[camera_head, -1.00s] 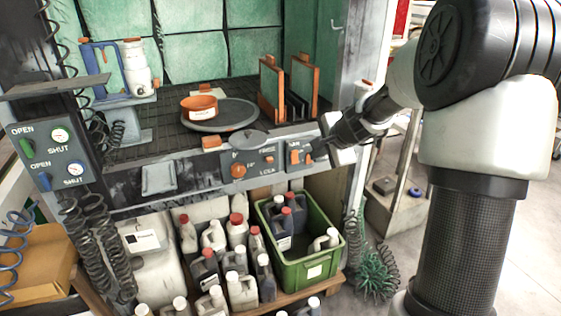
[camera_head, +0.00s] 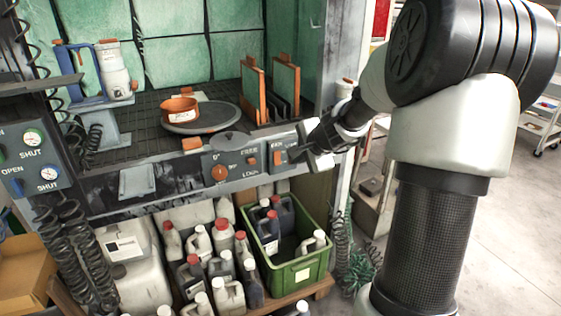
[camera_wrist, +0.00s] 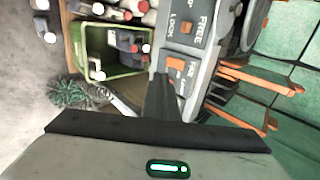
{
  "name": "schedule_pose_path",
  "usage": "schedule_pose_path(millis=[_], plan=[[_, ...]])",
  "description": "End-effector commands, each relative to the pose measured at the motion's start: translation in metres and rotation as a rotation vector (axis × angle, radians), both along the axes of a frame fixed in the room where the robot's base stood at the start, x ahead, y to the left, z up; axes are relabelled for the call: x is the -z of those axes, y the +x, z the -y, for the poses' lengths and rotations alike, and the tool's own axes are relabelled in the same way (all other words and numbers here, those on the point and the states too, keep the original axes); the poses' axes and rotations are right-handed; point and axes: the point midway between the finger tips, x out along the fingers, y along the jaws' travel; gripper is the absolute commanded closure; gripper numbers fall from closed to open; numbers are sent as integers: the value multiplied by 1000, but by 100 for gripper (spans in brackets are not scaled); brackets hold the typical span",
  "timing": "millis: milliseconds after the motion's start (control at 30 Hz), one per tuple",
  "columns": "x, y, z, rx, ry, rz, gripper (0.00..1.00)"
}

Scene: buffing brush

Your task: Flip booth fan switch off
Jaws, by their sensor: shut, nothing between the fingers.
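The booth fan switch (camera_head: 278,158) is a small orange switch on a grey plate at the right end of the booth's front rail. It also shows in the wrist view (camera_wrist: 175,64), beside the fan lettering. My gripper (camera_head: 292,153) is at the right side of this plate, with its fingers pointing left toward the switch. In the wrist view my dark fingers (camera_wrist: 160,88) are together and empty, with their tips just below the switch in the picture. I cannot tell whether they touch the plate, or which way the switch is set.
A free/lock panel (camera_head: 232,167) with an orange knob and switch is just left of the fan plate. A green crate (camera_head: 305,272) of bottles stands below. Orange-edged racks (camera_head: 285,92) stand behind the rail.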

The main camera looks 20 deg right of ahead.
Motion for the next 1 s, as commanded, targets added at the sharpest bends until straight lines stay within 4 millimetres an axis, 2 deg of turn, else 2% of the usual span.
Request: schedule_pose_path(millis=[400, 500, 700, 1000], plan=[[62, 63, -4, -2, 3, -2, 100], [59, 80, -5, -4, 0, 1, 100], [64, 98, -5, -3, 0, 0, 100], [65, 102, -4, 0, 0, 0, 100]])
